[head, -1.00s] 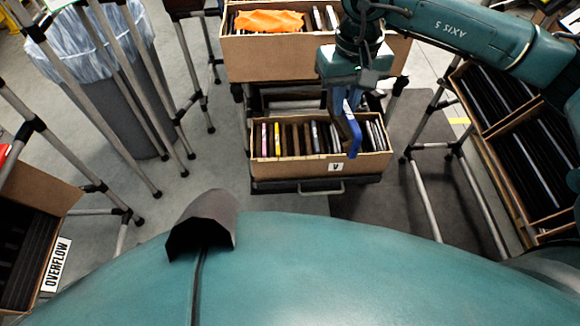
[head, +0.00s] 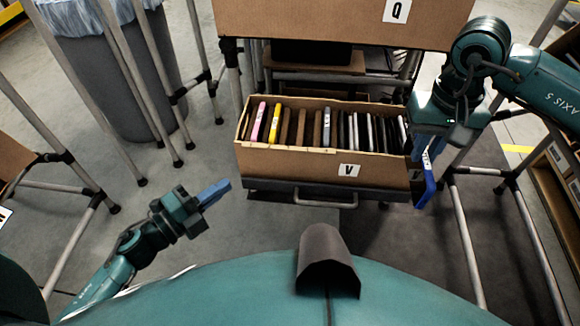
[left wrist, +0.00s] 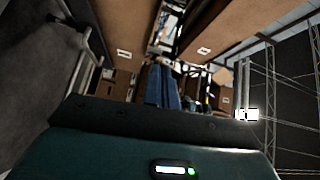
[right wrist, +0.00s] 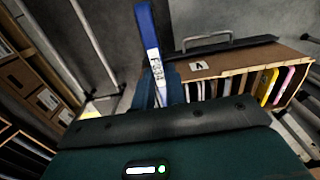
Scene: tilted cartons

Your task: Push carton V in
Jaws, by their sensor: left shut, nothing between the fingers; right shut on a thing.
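Carton V (head: 310,165) is a brown open box on a pulled-out shelf (head: 270,189) below carton Q. It holds a row of upright thin items and has a white V label on its front; it also shows in the right wrist view (right wrist: 235,66). My right gripper (head: 428,148) is at the carton's right end, shut on a blue labelled strip (right wrist: 147,35) that hangs down in the head view (head: 426,188). I cannot tell whether it touches the carton. My left gripper (head: 213,192) is shut and empty, left of and lower in the picture than the carton.
Carton Q (head: 330,22) stands above carton V. The shelf has a metal handle (head: 326,203) at its front. A grey bin (head: 133,85) stands at the left behind metal rack poles. More rack poles stand at the right. Grey floor shows between my left gripper and the shelf.

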